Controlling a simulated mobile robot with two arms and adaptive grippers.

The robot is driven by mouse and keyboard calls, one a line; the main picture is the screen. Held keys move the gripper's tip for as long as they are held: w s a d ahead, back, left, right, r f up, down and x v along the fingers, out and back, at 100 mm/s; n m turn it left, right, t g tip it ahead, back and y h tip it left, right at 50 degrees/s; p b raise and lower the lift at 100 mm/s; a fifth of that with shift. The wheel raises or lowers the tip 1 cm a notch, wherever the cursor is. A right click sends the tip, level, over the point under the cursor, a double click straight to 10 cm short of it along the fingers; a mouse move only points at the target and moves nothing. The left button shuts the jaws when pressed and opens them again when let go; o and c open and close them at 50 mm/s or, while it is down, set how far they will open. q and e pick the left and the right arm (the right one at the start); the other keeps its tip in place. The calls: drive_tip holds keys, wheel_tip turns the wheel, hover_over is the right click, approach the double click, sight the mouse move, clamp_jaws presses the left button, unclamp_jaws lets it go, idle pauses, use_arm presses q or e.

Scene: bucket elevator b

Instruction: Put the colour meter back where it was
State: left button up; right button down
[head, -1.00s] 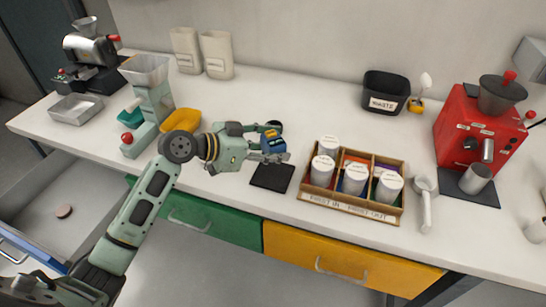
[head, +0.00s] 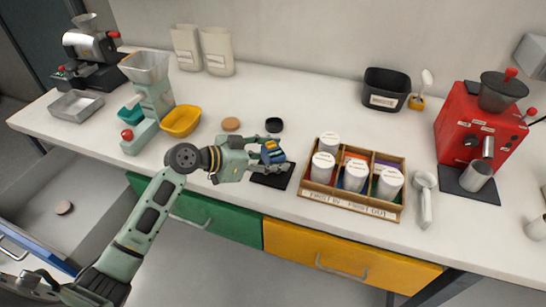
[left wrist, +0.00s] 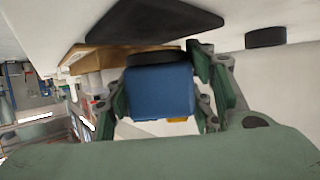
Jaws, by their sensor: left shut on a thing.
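The colour meter, a small blue box-shaped device (head: 272,150), is between the fingers of my left gripper (head: 270,154). In the left wrist view its blue body (left wrist: 160,95) fills the space between the fingers, and a dark round end shows at its far side. My left gripper is shut on it. It is over the back part of a flat black mat (head: 272,180) on the counter, and it looks apart from the mat in the left wrist view. The exact height is hard to tell. My right gripper is not in view.
A wooden rack (head: 350,207) with several white-lidded jars stands close right of the mat. A black round dish (head: 274,125) and a tan disc (head: 231,124) lie behind. A yellow bowl (head: 181,121) and a grinder (head: 150,90) stand left. A white-handled scoop (head: 426,200) lies right of the rack.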

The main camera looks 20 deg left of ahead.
use_arm(q)
drive_tip(key=shift+f, duration=0.1)
drive_tip(key=o, duration=1.7)
drive_tip(key=shift+c, duration=0.2)
drive_tip(key=shift+r, duration=0.3)
drive_tip(key=shift+r+p, duration=0.4)
drive_tip(key=shift+p, duration=0.3)
drive_tip(key=b+v, duration=0.3)
drive_tip(key=v, duration=0.9)
